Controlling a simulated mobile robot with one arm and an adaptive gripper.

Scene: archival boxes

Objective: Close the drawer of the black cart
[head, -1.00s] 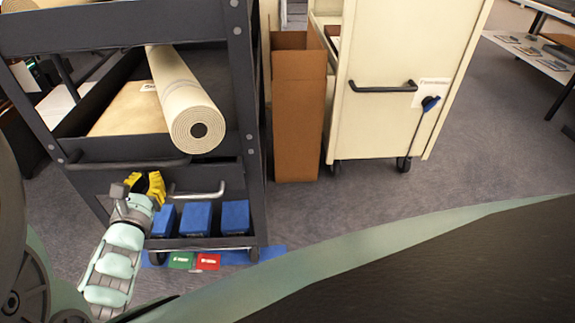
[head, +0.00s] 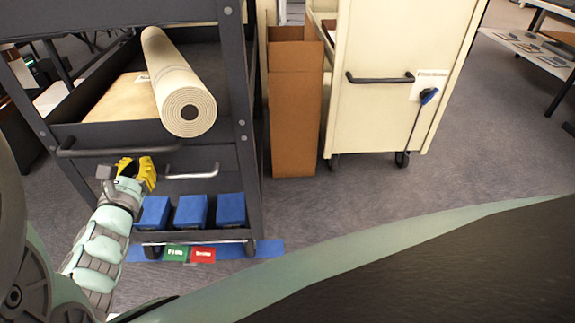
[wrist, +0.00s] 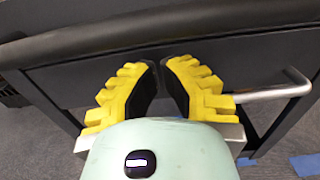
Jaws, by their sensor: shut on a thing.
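The black cart (head: 241,125) stands at the left in the head view. Its drawer front (head: 221,154) is a dark panel under the middle shelf, with a silver bar handle (head: 192,173). My gripper (head: 147,165), with yellow fingers, is at the left part of this handle. In the wrist view, the fingers (wrist: 161,72) are close together in front of the drawer front (wrist: 225,62). The handle (wrist: 275,93) runs in from the right and passes behind the right finger. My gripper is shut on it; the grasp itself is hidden. How far the drawer stands out is hard to tell.
A rolled mat (head: 180,80) lies on the cart's shelf, above a black rail (head: 120,152). Blue boxes (head: 191,211) stand on the bottom shelf. A tall brown box (head: 295,110) and a cream cart (head: 385,110) stand to the right. Open carpet (head: 480,140) lies farther right.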

